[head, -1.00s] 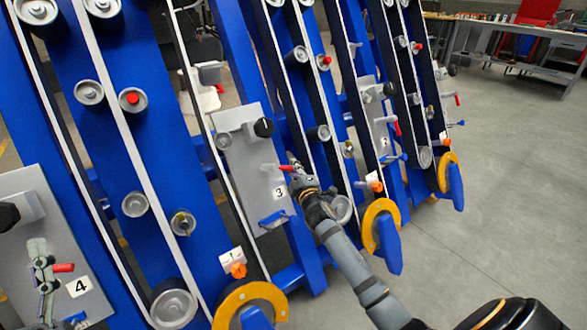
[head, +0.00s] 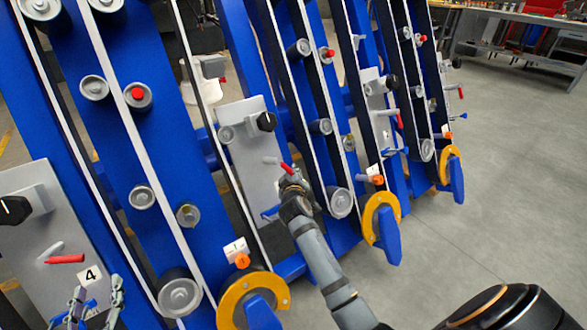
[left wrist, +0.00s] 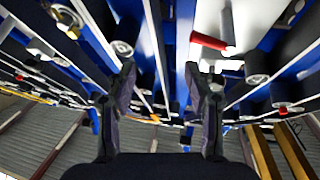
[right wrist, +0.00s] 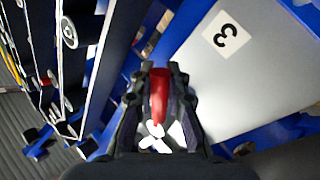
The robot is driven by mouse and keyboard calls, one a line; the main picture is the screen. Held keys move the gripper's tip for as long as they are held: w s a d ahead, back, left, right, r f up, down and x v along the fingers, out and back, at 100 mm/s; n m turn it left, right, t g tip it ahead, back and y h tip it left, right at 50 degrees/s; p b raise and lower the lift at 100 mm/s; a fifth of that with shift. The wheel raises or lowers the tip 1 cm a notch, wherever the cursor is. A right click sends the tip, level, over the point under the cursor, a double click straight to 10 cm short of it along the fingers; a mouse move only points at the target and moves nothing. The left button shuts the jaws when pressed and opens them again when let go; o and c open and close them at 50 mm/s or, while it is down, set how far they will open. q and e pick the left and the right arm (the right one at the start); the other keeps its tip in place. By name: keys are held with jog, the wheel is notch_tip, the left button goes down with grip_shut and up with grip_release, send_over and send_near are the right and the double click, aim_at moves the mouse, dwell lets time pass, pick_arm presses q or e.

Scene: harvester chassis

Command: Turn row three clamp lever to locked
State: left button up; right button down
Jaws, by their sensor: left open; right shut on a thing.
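The row three clamp lever has a red handle (head: 287,168) and sits on a grey panel (head: 240,125). The handle tilts down to the right in the head view. My right gripper (head: 291,181) is at this handle. In the right wrist view the red handle (right wrist: 158,95) lies between the fingers of my right gripper (right wrist: 158,82), which is shut on it. The number 3 label (right wrist: 221,35) shows beside it there; in the head view the gripper hides it. My left gripper (head: 95,300) is open and empty, below the row four lever (head: 64,259); its open fingers show in the left wrist view (left wrist: 162,85).
The row four panel (head: 30,240) stands at the left with a black knob (head: 14,210). Blue frames with rollers and yellow-rimmed wheels (head: 380,215) stand close around my right arm. Row two's red lever (head: 399,121) is further right. Open grey floor (head: 480,215) lies at the right.

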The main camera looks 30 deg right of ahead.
jog(key=shift+s+a+f+m+g+p, duration=0.2)
jog(key=shift+a+m+g+p, duration=0.25)
jog(key=shift+m+p, duration=0.3)
pick_arm(q)
jog(key=s+d+f+g, duration=0.1)
jog(key=s+f+g, duration=0.35)
jog(key=f, duration=0.45)
jog(key=s+f+g, duration=0.4)
jog(key=s+f, duration=0.1)
jog(key=f, duration=0.3)
pick_arm(e)
jog(key=shift+m+g, duration=0.35)
jog(key=shift+m, duration=0.1)
pick_arm(q)
jog(key=s+f+g+p, duration=0.1)
jog(key=s+g+p, duration=0.3)
jog(key=s+g, duration=0.2)
jog(key=shift+s+a+f+p, duration=0.3)
jog(key=shift+s+f+p, duration=0.05)
jog(key=shift+s, duration=0.65)
pick_arm(e)
jog(key=shift+s+a+f+m+g, duration=0.2)
jog(key=shift+a+m+g, duration=0.4)
jog(key=shift+m, duration=0.35)
jog(key=shift+s+a+f+m+g, duration=0.15)
jog(key=shift+a+m+g, duration=0.4)
jog(key=shift+m, duration=0.4)
jog(key=c, duration=1.3)
grip_release()
jog(key=shift+r, duration=0.1)
